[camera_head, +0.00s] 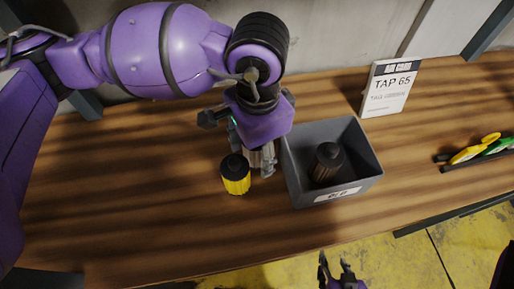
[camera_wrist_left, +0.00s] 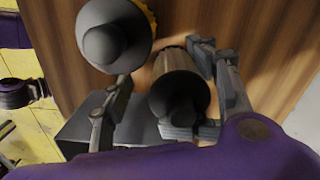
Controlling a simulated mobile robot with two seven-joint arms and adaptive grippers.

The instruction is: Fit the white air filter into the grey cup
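No plainly white air filter or separate grey cup shows. My left gripper (camera_head: 262,165) is low over the table, between a yellow canister with a black top (camera_head: 236,176) and a grey bin (camera_head: 372,166). In the left wrist view, a brownish-grey cylinder with a dark cap (camera_wrist_left: 180,88) stands between the left fingers (camera_wrist_left: 170,85), with a gap to the left finger. The yellow-rimmed canister (camera_wrist_left: 112,38) is beside it. A dark capped cylinder (camera_head: 327,163) stands in the bin. My right gripper (camera_head: 337,268) is at the bottom, fingers apart and empty.
Yellow and green-handled tools (camera_head: 475,152) lie in a dark holder at the right. The wooden table (camera_head: 120,215) is clear at the front left. Yellow floor lies beyond its front edge.

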